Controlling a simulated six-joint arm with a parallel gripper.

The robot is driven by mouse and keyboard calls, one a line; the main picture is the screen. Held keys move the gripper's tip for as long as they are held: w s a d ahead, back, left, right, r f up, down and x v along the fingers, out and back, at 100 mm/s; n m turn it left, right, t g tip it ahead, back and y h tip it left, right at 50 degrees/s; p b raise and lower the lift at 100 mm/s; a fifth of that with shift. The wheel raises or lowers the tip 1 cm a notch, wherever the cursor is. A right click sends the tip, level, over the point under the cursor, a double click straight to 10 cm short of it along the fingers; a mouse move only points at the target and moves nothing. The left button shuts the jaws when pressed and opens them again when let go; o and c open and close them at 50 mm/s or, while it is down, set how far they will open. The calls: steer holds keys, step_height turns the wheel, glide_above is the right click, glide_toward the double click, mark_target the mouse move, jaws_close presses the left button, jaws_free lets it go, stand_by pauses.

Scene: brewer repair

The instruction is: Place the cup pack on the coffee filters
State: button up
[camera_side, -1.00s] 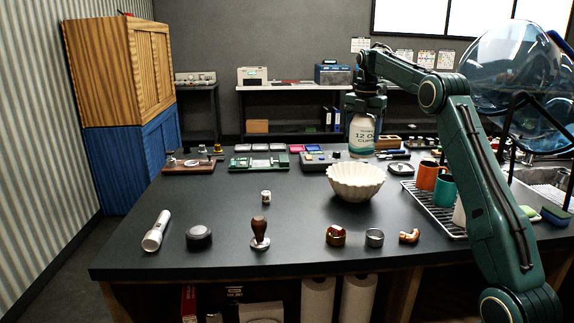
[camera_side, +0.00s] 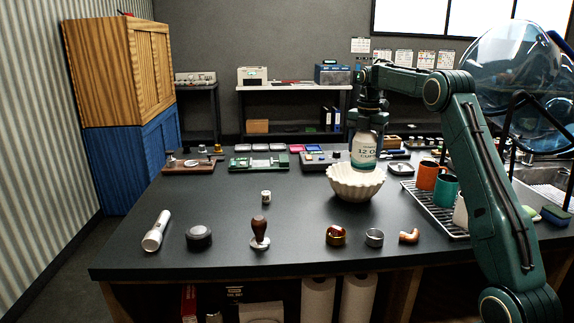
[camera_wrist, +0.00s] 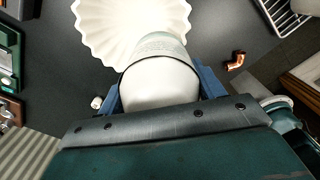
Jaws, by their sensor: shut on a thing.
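The cup pack (camera_side: 364,152) is a white, bottle-shaped pack with a teal band and "12 Oz" lettering. My gripper (camera_side: 369,122) is shut on its upper end and holds it upright. In the side view its lower end overlaps the back rim of the coffee filters (camera_side: 355,184), a cream fluted stack like a bowl. I cannot tell whether they touch. In the wrist view the cup pack (camera_wrist: 160,80) sits between the blue fingers of my gripper (camera_wrist: 160,98), and its far end overlaps the edge of the coffee filters (camera_wrist: 115,30).
A drying rack (camera_side: 432,214) with an orange mug (camera_side: 427,175) and a teal mug (camera_side: 445,190) stands to the right. A tamper (camera_side: 260,233), a copper elbow (camera_side: 409,236) and metal rings lie in front.

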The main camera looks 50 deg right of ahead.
mark_target(364, 157)
steer(key=shift+f, duration=1.7)
steer(key=shift+f, duration=0.15)
steer(key=o, duration=1.1)
steer(key=shift+r, duration=6.05)
steer(key=shift+r, duration=0.1)
